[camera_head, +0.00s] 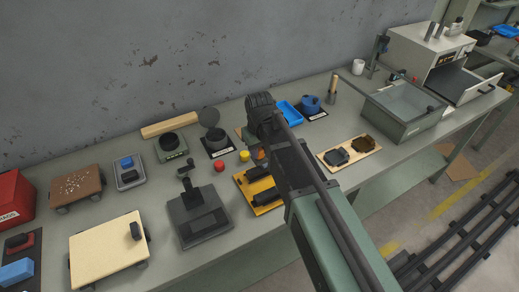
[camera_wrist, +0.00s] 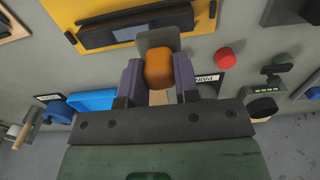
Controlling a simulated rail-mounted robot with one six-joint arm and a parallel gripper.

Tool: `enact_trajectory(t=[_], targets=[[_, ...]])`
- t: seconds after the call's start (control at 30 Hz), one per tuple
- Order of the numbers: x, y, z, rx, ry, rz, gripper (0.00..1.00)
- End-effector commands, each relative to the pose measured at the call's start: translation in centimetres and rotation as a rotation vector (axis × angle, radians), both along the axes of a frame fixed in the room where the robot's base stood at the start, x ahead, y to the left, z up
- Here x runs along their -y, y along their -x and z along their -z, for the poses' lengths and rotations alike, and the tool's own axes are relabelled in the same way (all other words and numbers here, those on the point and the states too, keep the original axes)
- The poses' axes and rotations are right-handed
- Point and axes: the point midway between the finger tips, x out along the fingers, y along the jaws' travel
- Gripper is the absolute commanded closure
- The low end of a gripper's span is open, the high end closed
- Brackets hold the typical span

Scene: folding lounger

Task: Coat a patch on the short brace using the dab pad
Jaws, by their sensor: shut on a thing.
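My gripper (camera_wrist: 158,85) is shut on an orange-brown block (camera_wrist: 160,68), which I take to be the dab pad, with a grey plate (camera_wrist: 157,38) just beyond it. In the head view the orange block (camera_head: 258,154) shows only as a small patch beside my arm. A yellow fixture (camera_head: 244,181) with dark bars (camera_head: 258,172) lies close by and is partly covered by my arm. It also shows at the top of the wrist view (camera_wrist: 85,8), with a dark bar (camera_wrist: 135,32). I cannot tell whether this bar is the short brace.
A red button (camera_head: 219,166) and a yellow one (camera_head: 244,155) stand near the fixture. A labelled paint dish (camera_head: 216,139) and blue tray (camera_head: 288,113) are behind. A dark grey stand (camera_head: 199,217) is left; a wooden board (camera_head: 350,152) is right.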

Motion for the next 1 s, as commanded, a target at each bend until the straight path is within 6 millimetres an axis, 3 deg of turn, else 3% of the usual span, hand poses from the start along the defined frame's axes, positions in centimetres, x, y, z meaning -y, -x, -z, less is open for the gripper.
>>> enact_trajectory(t=[0.07, 0.43, 0.7, 1.0], targets=[[0.0, 0.0, -1.7, 0.000, 0.000, 0.000, 0.90], [0.0, 0.0, -1.9, 0.000, 0.000, 0.000, 0.90], [0.0, 0.0, -4.9, 0.000, 0.001, 0.000, 0.90], [0.0, 0.0, -4.6, 0.000, 0.001, 0.000, 0.90]])
